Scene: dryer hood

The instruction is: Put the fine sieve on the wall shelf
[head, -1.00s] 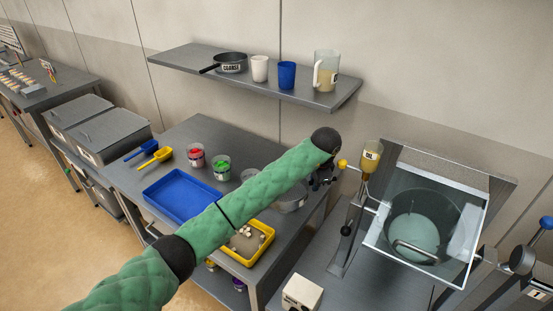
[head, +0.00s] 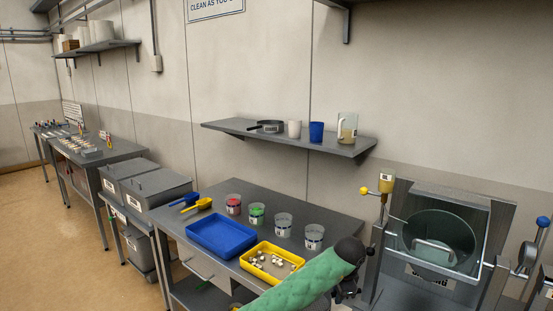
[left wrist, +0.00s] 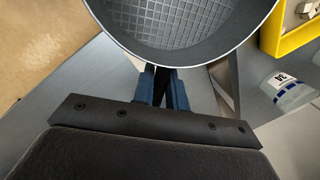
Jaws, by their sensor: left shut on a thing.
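In the left wrist view a grey round pan with a mesh-patterned bottom, the fine sieve (left wrist: 180,22), is in front of my left gripper (left wrist: 162,88). The blue fingers are shut on its dark handle. I cannot read a label on it. In the head view my left gripper (head: 347,290) is by the right end of the workbench, and the sieve does not show. The wall shelf (head: 235,126) holds a dark pan with a label (head: 268,127), a white cup (head: 294,129), a blue cup (head: 316,132) and a jug (head: 347,128). My right gripper is out of view.
The workbench (head: 340,218) carries a blue tray (head: 221,236), a yellow tray (head: 270,262) with pale pieces, several clear tubs and two scoops. A hooded machine (head: 440,235) stands at the right. The shelf's left end has bare room.

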